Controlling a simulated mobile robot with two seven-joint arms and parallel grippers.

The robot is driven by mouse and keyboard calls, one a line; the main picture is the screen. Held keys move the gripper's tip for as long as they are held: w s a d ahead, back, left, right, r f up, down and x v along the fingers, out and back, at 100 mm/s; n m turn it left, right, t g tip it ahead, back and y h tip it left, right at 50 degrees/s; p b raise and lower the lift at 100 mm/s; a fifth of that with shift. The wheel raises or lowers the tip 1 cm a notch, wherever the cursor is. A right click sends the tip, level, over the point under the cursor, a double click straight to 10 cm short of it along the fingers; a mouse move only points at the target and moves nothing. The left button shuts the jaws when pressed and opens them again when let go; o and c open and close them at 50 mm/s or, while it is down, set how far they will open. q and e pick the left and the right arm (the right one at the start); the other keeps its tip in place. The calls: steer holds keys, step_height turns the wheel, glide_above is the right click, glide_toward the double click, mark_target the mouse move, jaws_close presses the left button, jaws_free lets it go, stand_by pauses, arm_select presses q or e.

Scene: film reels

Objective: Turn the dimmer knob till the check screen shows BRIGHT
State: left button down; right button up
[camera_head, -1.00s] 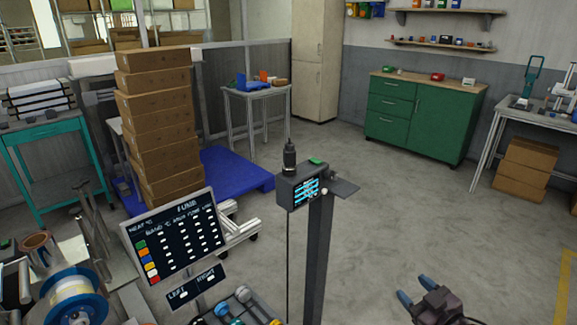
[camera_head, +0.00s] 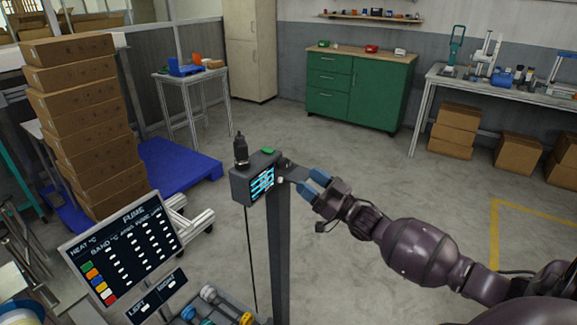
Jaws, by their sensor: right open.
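A dark box with a small lit check screen (camera_head: 262,183) sits on top of a grey post. The screen shows cyan lines, too small to read. A small pale knob (camera_head: 281,181) shows at the box's right side; I take it to be the dimmer knob. My right gripper (camera_head: 310,182) reaches in from the right, with blue fingertips open and pointing left. Its tips are just right of the knob in the picture, with nothing seen between them. I cannot tell whether they touch the post's side bracket. My left gripper is out of view.
A black cylinder (camera_head: 240,152) and a green piece (camera_head: 268,151) are on the box. A FUME board (camera_head: 122,250) stands lower left, above a tray with several knobbed pieces (camera_head: 212,297). Stacked cartons (camera_head: 85,120) stand left. The floor behind the post is clear.

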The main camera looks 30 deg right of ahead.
mark_target(286, 164)
steer(key=x, duration=0.7)
steer(key=shift+s, duration=0.1)
steer(key=shift+f, duration=0.1)
steer(key=c, duration=0.9)
